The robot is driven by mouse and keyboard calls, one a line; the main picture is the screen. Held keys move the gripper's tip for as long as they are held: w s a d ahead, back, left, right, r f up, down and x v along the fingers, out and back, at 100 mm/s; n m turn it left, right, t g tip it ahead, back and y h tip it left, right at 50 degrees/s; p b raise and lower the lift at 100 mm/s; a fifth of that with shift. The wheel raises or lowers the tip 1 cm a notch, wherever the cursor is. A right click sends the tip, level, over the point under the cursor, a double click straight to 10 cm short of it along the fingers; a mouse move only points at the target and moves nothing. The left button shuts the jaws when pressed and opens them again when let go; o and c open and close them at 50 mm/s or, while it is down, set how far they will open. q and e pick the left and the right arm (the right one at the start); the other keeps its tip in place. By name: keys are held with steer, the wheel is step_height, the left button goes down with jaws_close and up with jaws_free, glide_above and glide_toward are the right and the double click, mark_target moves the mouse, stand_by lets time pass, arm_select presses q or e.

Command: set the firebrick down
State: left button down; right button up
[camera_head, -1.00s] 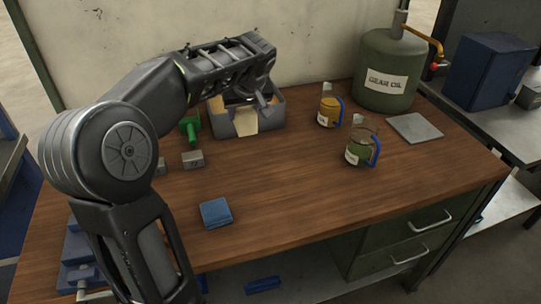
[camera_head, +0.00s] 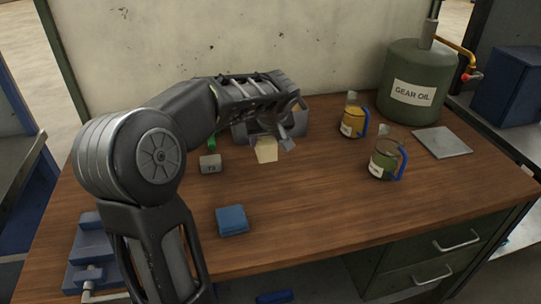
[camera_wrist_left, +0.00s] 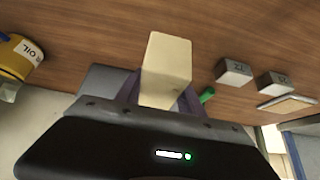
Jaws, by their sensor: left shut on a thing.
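The firebrick (camera_head: 265,150) is a pale cream block in front of the grey bin in the head view. My left gripper (camera_head: 284,141) is shut on it. In the left wrist view the firebrick (camera_wrist_left: 167,62) stands out from between the fingers of my left gripper (camera_wrist_left: 160,98), with wooden bench top behind it. I cannot tell whether its lower end touches the wood. The bench (camera_head: 320,205) is brown wood. My right gripper is not in view.
A grey bin (camera_head: 240,131) stands right behind the firebrick. A small grey block (camera_head: 210,164) and a blue pad (camera_head: 232,220) lie nearby. Two jugs, amber (camera_head: 352,122) and green (camera_head: 385,160), stand right, by the gear oil can (camera_head: 413,90). The bench middle is clear.

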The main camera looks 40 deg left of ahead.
arm_select(q)
steer(key=shift+f, duration=0.75)
steer(key=shift+f, duration=1.9)
steer(key=shift+f, duration=0.1)
steer(key=shift+f, duration=0.1)
steer(key=c, duration=0.7)
jaws_free()
